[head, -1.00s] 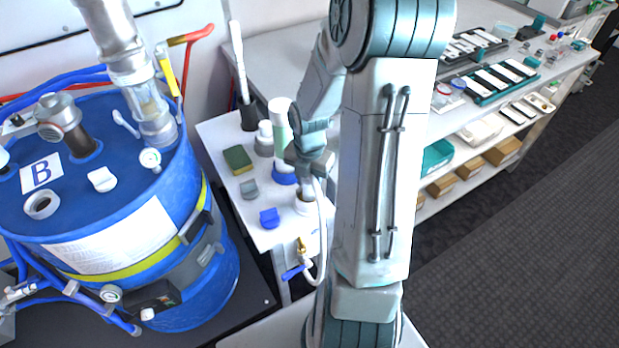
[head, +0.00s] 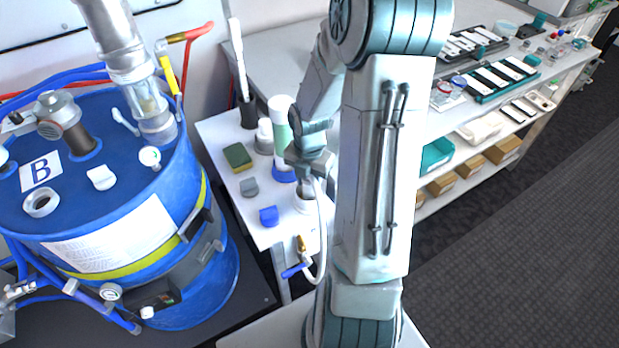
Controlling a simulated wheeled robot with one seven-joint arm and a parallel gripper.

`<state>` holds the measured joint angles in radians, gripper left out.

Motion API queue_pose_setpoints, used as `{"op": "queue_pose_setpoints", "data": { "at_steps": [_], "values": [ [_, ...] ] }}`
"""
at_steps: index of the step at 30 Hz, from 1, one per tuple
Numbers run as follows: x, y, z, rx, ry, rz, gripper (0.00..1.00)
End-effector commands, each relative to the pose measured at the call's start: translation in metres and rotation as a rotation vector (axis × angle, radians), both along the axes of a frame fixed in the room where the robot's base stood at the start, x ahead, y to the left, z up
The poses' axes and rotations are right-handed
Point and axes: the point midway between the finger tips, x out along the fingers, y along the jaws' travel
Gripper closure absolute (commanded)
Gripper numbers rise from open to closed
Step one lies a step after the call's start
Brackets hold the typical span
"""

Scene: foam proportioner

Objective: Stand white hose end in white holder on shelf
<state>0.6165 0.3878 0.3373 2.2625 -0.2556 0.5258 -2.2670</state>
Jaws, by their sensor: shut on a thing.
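The white hose (head: 321,235) runs from a brass fitting with a blue lever at the shelf's front edge up to my gripper (head: 307,186). My gripper is shut on the upper end of the hose, pointing down over the white shelf (head: 250,208). The white holder (head: 304,204) is a short white cup on the shelf, directly under my gripper. The hose end is at the holder's mouth; the gripper hides most of it, and I cannot tell how deep it sits.
A white-and-green bottle (head: 281,125) with a blue base stands close behind my gripper. A sponge (head: 237,157), a grey cap (head: 249,187) and a blue cap (head: 269,216) lie to the left. A blue drum (head: 190,290) stands at far left.

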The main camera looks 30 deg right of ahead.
Motion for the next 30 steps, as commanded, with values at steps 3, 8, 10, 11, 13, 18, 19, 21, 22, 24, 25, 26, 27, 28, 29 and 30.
{"op": "queue_pose_setpoints", "data": {
  "at_steps": [3,8,10,11,13,18,19,21,22,24,25,26,27,28,29,30],
  "values": [
    [0.0,0.0,-0.003,0.0,0.0,0.0,1.0],
    [0.0,0.0,-0.002,0.0,0.0,0.0,0.59],
    [0.0,0.0,-0.002,0.0,0.0,0.0,0.59],
    [0.0,0.0,-0.002,0.0,0.0,0.0,0.59],
    [0.0,0.0,-0.002,0.001,0.001,0.0,0.59],
    [0.0,0.0,0.006,0.001,0.001,0.0,0.59],
    [0.0,0.0,0.009,0.001,0.001,0.0,0.59],
    [0.0,0.0,0.015,0.001,0.001,0.0,0.59],
    [0.0,0.0,0.018,0.001,0.001,0.0,0.59],
    [0.0,0.0,0.023,0.001,0.001,-0.001,0.59],
    [0.0,0.0,0.026,0.001,0.001,-0.001,0.59],
    [0.0,0.0,0.028,0.001,0.001,-0.001,0.59],
    [0.0,0.0,0.031,0.001,0.001,-0.001,0.59],
    [0.0,0.0,0.033,0.001,0.001,-0.001,0.59],
    [0.0,0.0,0.036,0.001,0.001,-0.001,0.59],
    [0.0,0.0,0.039,0.001,0.001,-0.001,0.59]
  ]
}}
